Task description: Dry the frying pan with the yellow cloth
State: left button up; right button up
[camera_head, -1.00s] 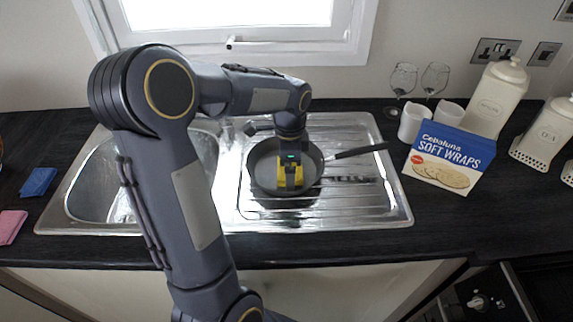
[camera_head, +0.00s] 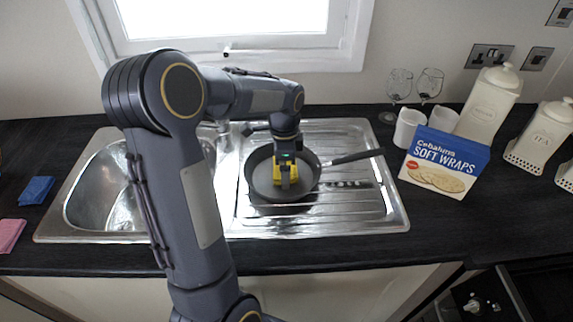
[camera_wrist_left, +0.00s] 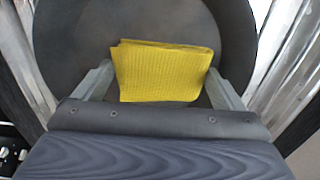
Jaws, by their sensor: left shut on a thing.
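The dark frying pan (camera_head: 258,183) sits on the ribbed steel drainer right of the sink bowl, its handle (camera_head: 355,157) pointing right. It also fills most of the left wrist view (camera_wrist_left: 75,40). My left gripper (camera_head: 286,182) reaches down into the pan. It is shut on the folded yellow cloth (camera_wrist_left: 165,72), which lies between its two fingers at the pan's inside surface. In the head view the yellow cloth (camera_head: 279,175) is partly hidden by the gripper. Whether the cloth touches the pan floor is hard to tell. My right gripper is not in view.
The sink bowl (camera_head: 95,200) is at left. A blue cloth (camera_head: 37,190) and a pink cloth (camera_head: 10,234) lie on the left worktop. A soft wraps box (camera_head: 445,165), white mugs (camera_head: 408,127), glasses (camera_head: 430,85) and white canisters (camera_head: 490,103) stand at right.

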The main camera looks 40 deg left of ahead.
aim_at(279, 174)
pick_arm(q)
jog(key=shift+s+a, duration=0.5)
jog(key=shift+a, duration=0.1)
jog(key=shift+s, duration=0.15)
jog(key=shift+s+d, duration=0.15)
jog(key=shift+s, duration=0.5)
jog(key=shift+d, duration=0.2)
jog(key=shift+s+d, duration=0.3)
jog(key=shift+d, duration=0.3)
jog(key=shift+w+d, duration=0.1)
jog(key=shift+d, duration=0.05)
